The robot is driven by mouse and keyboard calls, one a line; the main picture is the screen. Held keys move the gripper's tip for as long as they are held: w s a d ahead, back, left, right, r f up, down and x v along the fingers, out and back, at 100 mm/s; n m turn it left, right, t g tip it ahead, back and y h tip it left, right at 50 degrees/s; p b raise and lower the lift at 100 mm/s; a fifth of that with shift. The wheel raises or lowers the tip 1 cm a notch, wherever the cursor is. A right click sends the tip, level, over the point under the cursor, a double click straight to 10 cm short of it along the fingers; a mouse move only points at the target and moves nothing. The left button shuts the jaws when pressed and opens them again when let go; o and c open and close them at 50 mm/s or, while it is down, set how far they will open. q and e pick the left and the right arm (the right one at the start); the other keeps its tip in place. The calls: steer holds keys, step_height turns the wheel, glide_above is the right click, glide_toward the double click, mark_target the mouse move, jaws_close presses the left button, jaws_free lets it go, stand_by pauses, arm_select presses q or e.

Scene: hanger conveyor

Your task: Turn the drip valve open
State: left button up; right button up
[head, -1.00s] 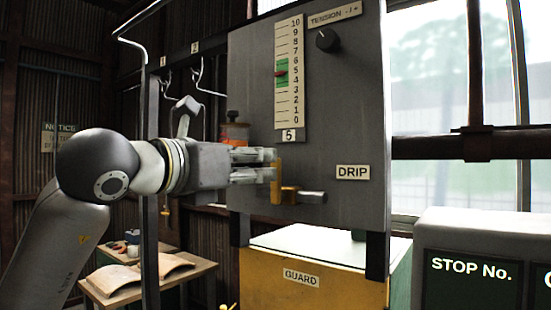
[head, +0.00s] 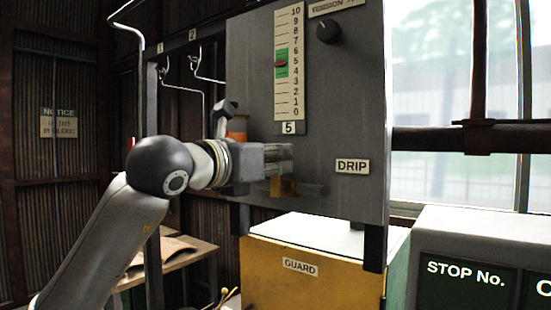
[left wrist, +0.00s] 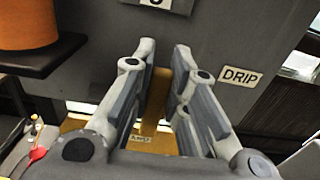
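The drip valve has a brass handle and a short dark stem, and sits low on the grey panel (head: 345,100), left of the DRIP label (head: 352,167). In the head view the brass handle (head: 276,187) is shadowed and partly hidden by my left gripper (head: 285,160). In the left wrist view the brass handle (left wrist: 156,95) stands between the two fingers of my left gripper (left wrist: 166,50). The fingers are apart, one on each side of it. Whether both pads touch it is not clear. My right gripper is not in view.
An orange cylinder (left wrist: 28,24) stands on a dark shelf just left of the gripper. Below the panel is a yellow GUARD box (head: 310,285). Wire hangers (head: 205,65) hang behind at the left. A STOP No. console (head: 470,280) stands at the right.

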arm_select(q)
jaws_close()
steer(key=shift+w+a+f+n+b, duration=0.25)
steer(key=shift+a+n+b, duration=0.2)
steer(key=shift+n+b, duration=0.7)
steer(key=shift+w+a+f+n+b, duration=0.1)
steer(key=shift+w+a+n+b, duration=0.35)
steer(key=shift+n+b, duration=0.7)
steer(key=shift+w+a+f+n+b, duration=0.25)
steer(key=shift+a+n+b, duration=0.2)
steer(key=shift+n+b, duration=0.7)
steer(key=shift+r, duration=0.1)
steer(key=o, duration=0.7)
jaws_free()
steer(key=shift+o, duration=0.2)
